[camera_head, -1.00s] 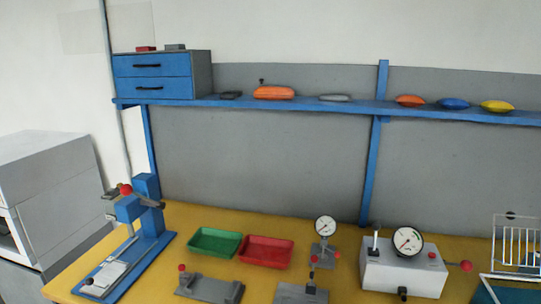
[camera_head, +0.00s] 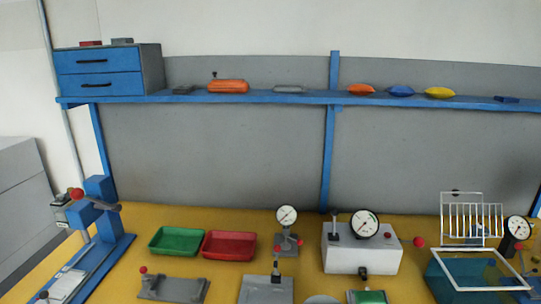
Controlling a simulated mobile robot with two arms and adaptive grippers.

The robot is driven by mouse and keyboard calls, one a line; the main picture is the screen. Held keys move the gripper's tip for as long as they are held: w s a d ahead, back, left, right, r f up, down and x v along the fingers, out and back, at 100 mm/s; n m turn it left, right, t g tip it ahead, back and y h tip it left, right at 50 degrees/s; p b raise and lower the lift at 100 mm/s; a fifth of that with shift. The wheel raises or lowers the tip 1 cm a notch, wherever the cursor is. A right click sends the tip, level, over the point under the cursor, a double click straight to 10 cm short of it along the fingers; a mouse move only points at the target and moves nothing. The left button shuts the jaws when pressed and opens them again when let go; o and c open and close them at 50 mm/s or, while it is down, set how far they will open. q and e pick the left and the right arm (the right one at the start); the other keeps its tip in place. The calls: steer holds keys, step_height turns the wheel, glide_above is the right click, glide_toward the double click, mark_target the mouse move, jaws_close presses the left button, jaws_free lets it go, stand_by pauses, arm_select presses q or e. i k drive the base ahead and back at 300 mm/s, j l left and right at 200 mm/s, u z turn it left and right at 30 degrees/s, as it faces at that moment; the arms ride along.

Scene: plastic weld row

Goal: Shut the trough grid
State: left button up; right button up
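The trough (camera_head: 478,270) is a blue-green open box with a white rim at the right end of the yellow workbench. Its white barred grid (camera_head: 472,219) stands raised, roughly upright, at the trough's back edge, so the trough top is open. A small dark knob or handle shows at the grid's upper edge. Neither my left nor my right gripper is in view.
A white gauge box (camera_head: 361,248) with a red-knobbed lever stands left of the trough. A dial gauge (camera_head: 516,230) stands close on its right. Green (camera_head: 176,240) and red (camera_head: 229,245) trays, fixtures and a blue press (camera_head: 97,225) fill the left. A blue shelf (camera_head: 290,97) runs above.

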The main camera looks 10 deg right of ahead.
mark_target(455, 193)
steer(key=z, duration=1.65)
steer(key=i+j+z, duration=0.25)
steer(key=j+z, duration=0.25)
